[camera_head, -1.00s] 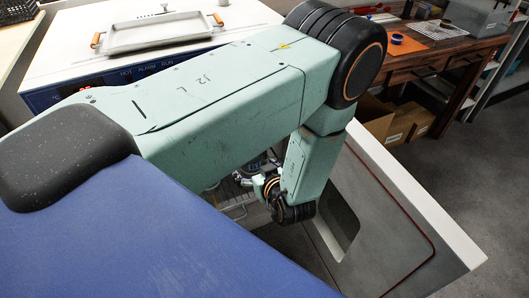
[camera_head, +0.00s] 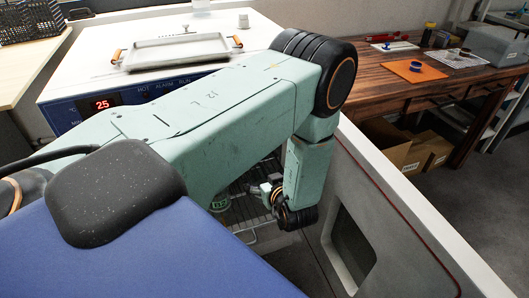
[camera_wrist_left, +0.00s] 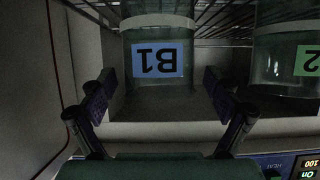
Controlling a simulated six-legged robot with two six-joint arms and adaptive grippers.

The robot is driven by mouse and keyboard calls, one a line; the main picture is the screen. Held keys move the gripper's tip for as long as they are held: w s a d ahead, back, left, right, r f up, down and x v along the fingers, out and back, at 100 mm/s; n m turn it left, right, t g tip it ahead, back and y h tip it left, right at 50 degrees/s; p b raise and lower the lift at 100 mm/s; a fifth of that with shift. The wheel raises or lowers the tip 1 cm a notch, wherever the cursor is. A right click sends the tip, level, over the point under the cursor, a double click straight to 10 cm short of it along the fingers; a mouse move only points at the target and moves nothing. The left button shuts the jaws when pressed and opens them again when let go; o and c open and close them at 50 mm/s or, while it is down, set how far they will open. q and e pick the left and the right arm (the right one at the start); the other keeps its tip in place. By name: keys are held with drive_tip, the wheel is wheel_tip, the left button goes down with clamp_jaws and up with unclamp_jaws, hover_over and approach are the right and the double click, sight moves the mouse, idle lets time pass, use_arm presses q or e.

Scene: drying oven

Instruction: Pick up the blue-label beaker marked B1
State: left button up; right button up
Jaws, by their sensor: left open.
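The beaker marked B1 (camera_wrist_left: 158,90) shows in the left wrist view as clear glass with a blue label, which reads upside down there. My left gripper (camera_wrist_left: 158,84) is open, with one finger to each side of the beaker and visible gaps between. In the head view my left gripper (camera_head: 265,192) is at the oven opening, partly hidden by my arm; B1 cannot be made out there. A green-label beaker (camera_wrist_left: 285,60) stands to the right in the wrist view. My right gripper is not in view.
The oven (camera_head: 70,95) has a metal tray (camera_head: 180,52) on top and a red display reading 25. Its windowed door (camera_head: 350,245) stands open at the right. A wire rack (camera_head: 243,222) shows inside. A wooden table (camera_head: 400,75) with boxes beneath stands behind.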

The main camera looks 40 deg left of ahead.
use_arm(q)
drive_tip(key=shift+w+a+f, duration=0.2)
drive_tip(key=shift+a, duration=0.05)
drive_tip(key=shift+d+r, duration=0.1)
drive_tip(key=shift+c, duration=1.2)
drive_tip(key=c, duration=1)
